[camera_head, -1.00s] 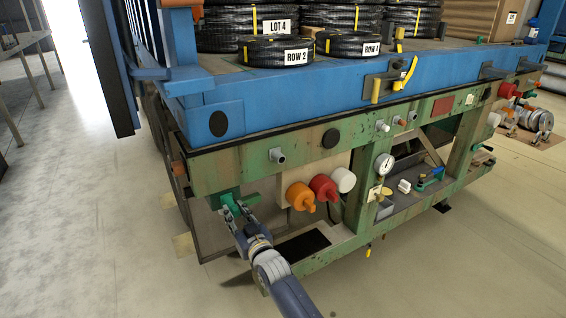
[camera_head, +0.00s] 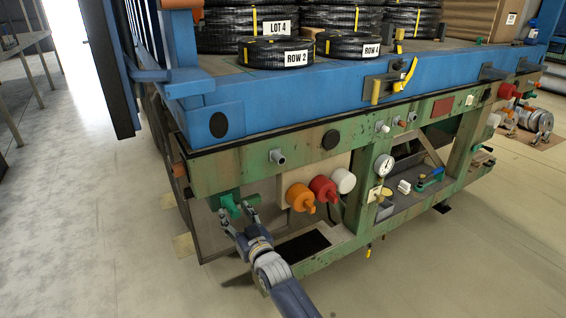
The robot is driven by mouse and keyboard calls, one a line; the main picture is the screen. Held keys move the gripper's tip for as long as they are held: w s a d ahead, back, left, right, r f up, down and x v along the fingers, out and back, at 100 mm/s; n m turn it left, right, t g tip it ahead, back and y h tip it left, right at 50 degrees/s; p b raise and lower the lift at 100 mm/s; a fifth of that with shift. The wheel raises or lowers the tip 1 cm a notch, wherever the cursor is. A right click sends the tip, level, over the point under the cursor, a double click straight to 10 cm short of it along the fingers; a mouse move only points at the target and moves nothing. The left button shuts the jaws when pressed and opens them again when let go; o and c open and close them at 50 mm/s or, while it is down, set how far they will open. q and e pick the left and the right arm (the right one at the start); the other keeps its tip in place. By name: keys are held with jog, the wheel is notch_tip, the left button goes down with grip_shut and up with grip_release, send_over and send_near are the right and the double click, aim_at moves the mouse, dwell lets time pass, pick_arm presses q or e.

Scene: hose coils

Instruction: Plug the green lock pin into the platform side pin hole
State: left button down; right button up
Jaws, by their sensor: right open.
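The green lock pin (camera_head: 230,203) sits at a dark green bracket at the lower left corner of the platform's green side frame (camera_head: 230,170). How deep it sits in the hole cannot be told. My right gripper (camera_head: 237,212) is open just below and in front of the pin, its two fingers apart on either side of the pin's near end. Its arm comes in from the bottom. The pin hole itself is hidden. My left gripper is not in view.
Orange (camera_head: 300,197), red (camera_head: 322,188) and white (camera_head: 344,180) round caps stick out right of the pin. A metal stub (camera_head: 277,156) juts out above. Black hose coils (camera_head: 275,53) lie on the blue platform deck (camera_head: 290,90).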

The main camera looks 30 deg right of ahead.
jog(key=shift+s+d+p, duration=0.1)
jog(key=shift+s+p, duration=1.25)
jog(key=shift+s, duration=0.7)
jog(key=s, duration=1.2)
jog(key=shift+d, duration=0.15)
jog(key=s+a+f+g, duration=0.1)
jog(key=s+f+g, duration=0.3)
jog(key=f, duration=0.8)
jog(key=s+f+n+g, duration=0.1)
jog(key=s+f+g, duration=0.1)
jog(key=s+f, duration=0.7)
jog(key=s+a+f+g, duration=0.1)
jog(key=s+f+g, duration=0.2)
jog(key=f, duration=1.1)
jog(key=s+d+f+g, duration=0.1)
jog(key=s+f, duration=0.4)
jog(key=s, duration=0.5)
jog(key=s+d+f+g, duration=0.1)
jog(key=s+f+g, duration=0.3)
jog(key=s, duration=0.6)
jog(key=s+d+f+n+g, duration=0.1)
jog(key=s+d+f+g, duration=0.1)
jog(key=s+f, duration=0.4)
jog(key=s+g, duration=0.1)
jog(key=s, duration=0.4)
jog(key=shift+f+h, duration=0.15)
jog(key=shift+h, duration=0.15)
jog(key=shift+a, duration=0.1)
